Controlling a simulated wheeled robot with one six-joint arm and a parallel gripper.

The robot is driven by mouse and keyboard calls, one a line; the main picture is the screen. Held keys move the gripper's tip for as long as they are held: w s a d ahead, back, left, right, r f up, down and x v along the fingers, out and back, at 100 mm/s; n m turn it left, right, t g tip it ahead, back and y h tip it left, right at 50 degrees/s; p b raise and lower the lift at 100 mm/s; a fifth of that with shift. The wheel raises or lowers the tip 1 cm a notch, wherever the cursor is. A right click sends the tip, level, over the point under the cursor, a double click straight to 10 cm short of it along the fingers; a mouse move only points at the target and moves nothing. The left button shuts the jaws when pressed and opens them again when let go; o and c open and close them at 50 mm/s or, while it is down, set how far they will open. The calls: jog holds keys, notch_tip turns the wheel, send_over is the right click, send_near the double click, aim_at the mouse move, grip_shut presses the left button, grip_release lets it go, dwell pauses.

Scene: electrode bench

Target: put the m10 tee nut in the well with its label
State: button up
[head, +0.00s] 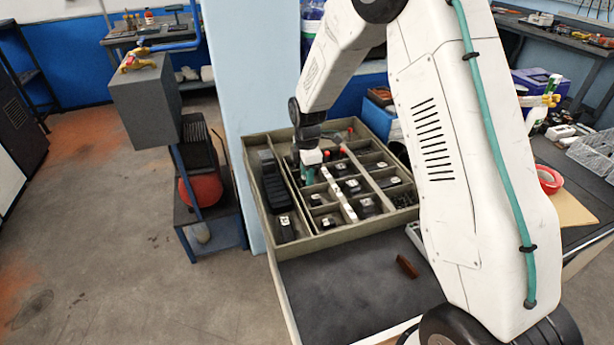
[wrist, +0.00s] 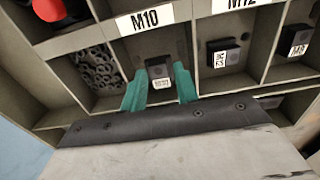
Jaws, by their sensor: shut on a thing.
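The m10 tee nut is a small dark block with a white tag (wrist: 158,70). My gripper (wrist: 159,88) has green fingers and is shut on it, one finger on each side. In the wrist view the nut appears within the compartment whose divider bears the white M10 label (wrist: 145,19). Whether it touches the well floor cannot be told. In the head view my gripper (head: 308,174) is low over the left part of the divided tray (head: 335,241); the nut cannot be made out there.
A neighbouring well holds a dark tagged block (wrist: 223,56), and another holds one tagged M8 (wrist: 296,41). A well to the left holds several small rings (wrist: 97,70). A brown block (head: 407,267) lies on the dark bench mat (head: 340,285), which is otherwise mostly clear.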

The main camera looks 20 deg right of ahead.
jog(key=shift+f, duration=0.55)
jog(key=shift+f, duration=0.15)
jog(key=o, duration=0.8)
jog(key=shift+o, duration=0.2)
